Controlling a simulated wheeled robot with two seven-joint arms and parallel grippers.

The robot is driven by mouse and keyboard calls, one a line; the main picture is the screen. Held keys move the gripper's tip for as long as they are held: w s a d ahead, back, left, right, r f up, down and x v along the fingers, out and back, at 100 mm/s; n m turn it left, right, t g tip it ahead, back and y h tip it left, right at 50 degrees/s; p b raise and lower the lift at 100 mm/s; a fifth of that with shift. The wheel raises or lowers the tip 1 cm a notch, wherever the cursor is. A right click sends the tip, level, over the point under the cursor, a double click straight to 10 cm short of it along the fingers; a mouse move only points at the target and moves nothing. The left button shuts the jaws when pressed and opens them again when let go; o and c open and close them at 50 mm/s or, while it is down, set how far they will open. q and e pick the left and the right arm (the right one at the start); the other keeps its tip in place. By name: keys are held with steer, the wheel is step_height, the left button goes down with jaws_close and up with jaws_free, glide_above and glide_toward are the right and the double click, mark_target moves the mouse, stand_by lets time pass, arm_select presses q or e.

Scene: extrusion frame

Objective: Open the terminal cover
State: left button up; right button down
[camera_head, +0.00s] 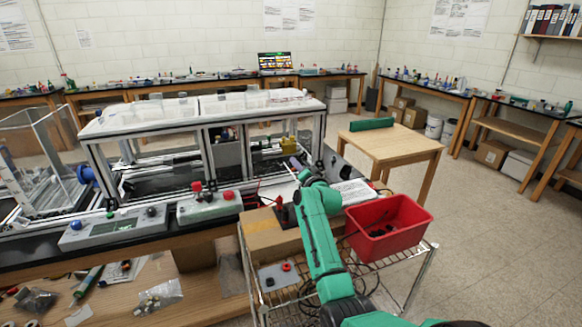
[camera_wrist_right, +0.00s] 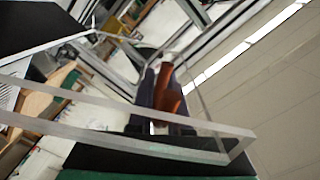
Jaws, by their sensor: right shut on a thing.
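My right gripper (camera_head: 297,164) is at the end of my green arm, beside the right end of the extrusion frame. In the right wrist view a clear cover with thick transparent edges (camera_wrist_right: 120,140) fills the near part of the picture, tilted, above a dark part at the bottom. The gripper is shut on what looks like this clear cover; the exact contact is hard to make out. An orange-brown cylinder (camera_wrist_right: 168,97) shows behind the clear edges. In the head view the cover is too small to tell apart. My left gripper is not in view.
The extrusion frame (camera_head: 208,128) stands on the bench at left. A red bin (camera_head: 418,222) sits on a wire cart beside my right arm. A wooden table (camera_head: 400,146) with a green block (camera_head: 371,124) stands behind. The floor at right is clear.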

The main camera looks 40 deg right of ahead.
steer(key=shift+s+d+m, duration=0.25)
steer(key=shift+d+m, duration=0.4)
steer(key=shift+m, duration=0.15)
steer(key=c, duration=0.9)
jaws_free()
steer(key=shift+s+d, duration=0.1)
steer(key=shift+s+a+f, duration=0.1)
steer(key=shift+s+a, duration=0.2)
steer(key=shift+s, duration=0.2)
steer(key=b+v, duration=0.3)
steer(key=v, duration=1)
steer(key=shift+s, duration=0.2)
